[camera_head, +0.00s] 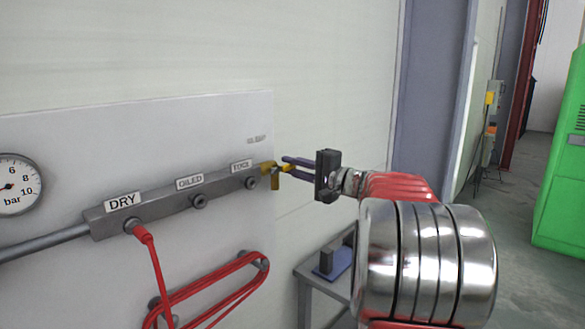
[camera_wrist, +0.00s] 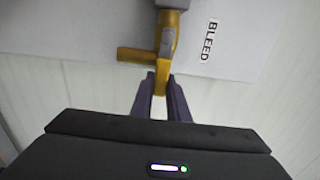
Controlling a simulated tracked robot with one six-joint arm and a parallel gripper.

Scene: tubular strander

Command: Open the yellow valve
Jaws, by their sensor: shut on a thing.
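The yellow valve (camera_head: 267,168) is at the right end of a grey manifold bar on the wall panel. A yellow part hangs down from it, and a yellow lever points right toward my gripper (camera_head: 284,166). In the wrist view the valve (camera_wrist: 168,38) has a yellow arm reaching left and a lever pointing down toward me. My gripper (camera_wrist: 160,92) is shut on the end of this lever, with one finger on each side of it.
The manifold (camera_head: 165,203) carries DRY, OILED and another label. A red hose (camera_head: 215,285) is coiled below on the panel, and a pressure gauge (camera_head: 14,185) is at left. A small table (camera_head: 312,280) stands below my arm. A green cabinet (camera_head: 563,170) is at far right.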

